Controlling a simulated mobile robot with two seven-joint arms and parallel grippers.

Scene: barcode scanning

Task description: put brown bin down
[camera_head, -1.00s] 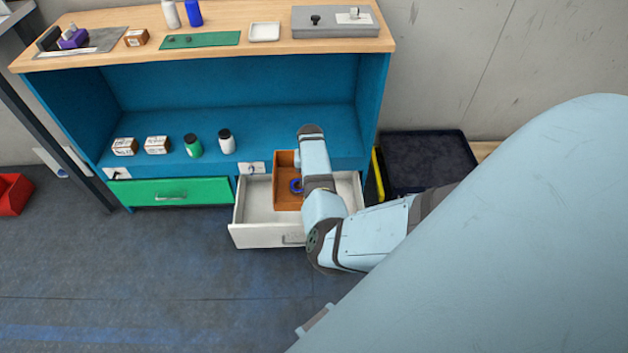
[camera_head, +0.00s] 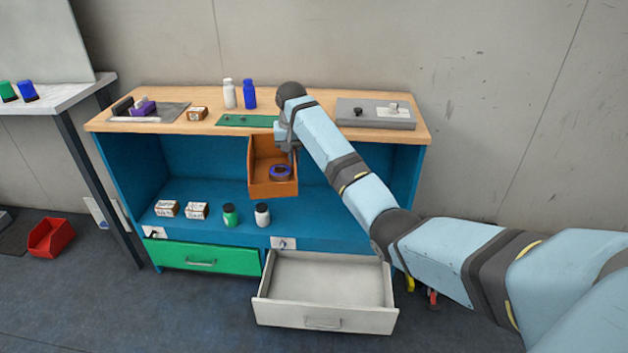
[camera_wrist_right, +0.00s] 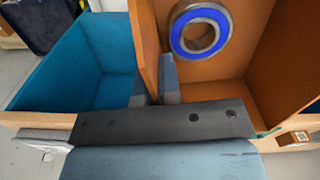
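The brown bin (camera_head: 272,186) is in the air in front of the workbench, just below the front edge of its wooden top. A blue-and-silver ring (camera_head: 281,172) lies inside it; the ring also shows in the right wrist view (camera_wrist_right: 201,29). My right gripper (camera_head: 291,148) is above the bin's right side. In the right wrist view, its fingers (camera_wrist_right: 154,82) are on either side of one orange-brown bin wall (camera_wrist_right: 145,40), shut on it. The arm hides part of the bench top. My left gripper is not in view.
The wooden bench top (camera_head: 310,100) holds a green mat (camera_head: 247,120), a grey box (camera_head: 375,114), bottles and small items. The blue shelf (camera_head: 330,215) holds small boxes and jars. The white drawer (camera_head: 325,290) is open and empty. A red bin (camera_head: 52,238) sits on the floor.

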